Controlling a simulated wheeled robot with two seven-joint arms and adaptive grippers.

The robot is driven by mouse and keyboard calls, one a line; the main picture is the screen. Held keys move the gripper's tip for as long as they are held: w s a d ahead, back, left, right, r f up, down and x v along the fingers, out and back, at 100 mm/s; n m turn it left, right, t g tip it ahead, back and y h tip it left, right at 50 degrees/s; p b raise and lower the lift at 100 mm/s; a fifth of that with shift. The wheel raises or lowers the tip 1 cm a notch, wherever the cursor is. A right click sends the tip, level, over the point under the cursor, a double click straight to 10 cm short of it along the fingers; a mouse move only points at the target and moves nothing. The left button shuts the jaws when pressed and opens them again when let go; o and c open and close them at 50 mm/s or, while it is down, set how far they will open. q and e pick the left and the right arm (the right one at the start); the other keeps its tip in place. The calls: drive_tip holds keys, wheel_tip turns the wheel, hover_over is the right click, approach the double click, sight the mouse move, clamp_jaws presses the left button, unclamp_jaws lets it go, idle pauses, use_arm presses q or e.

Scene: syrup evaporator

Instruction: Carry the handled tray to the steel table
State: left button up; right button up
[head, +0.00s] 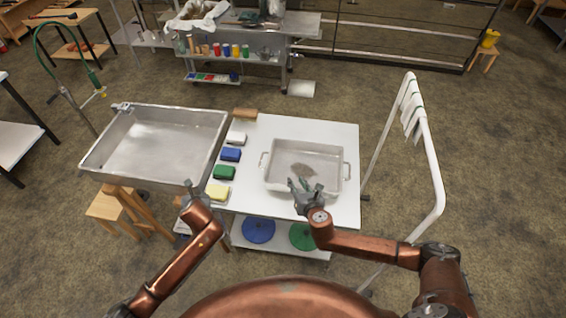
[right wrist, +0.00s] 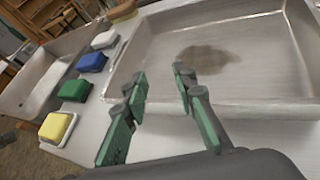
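The handled tray (head: 328,153) is a shallow metal pan with a loop handle at its left and right ends. It stands on a white table (head: 268,130), and a brown-grey stain shows on its floor. My left gripper (head: 190,187) hangs left of the white table near the sink, small and not clear. A steel table (head: 299,24) stands at the back.
Several sponges, including yellow (head: 217,191), green (head: 224,172) and blue (head: 231,154), line the white table's left side. A steel basin (head: 155,148) stands left. A white rail frame (head: 426,150) stands right. Open floor lies between the white table and the steel table.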

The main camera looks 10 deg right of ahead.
drive_tip(key=v, duration=1.1)
drive_tip(key=shift+d+r, duration=0.2)
drive_tip(key=shift+d, duration=0.2)
drive_tip(key=shift+s, duration=0.1)
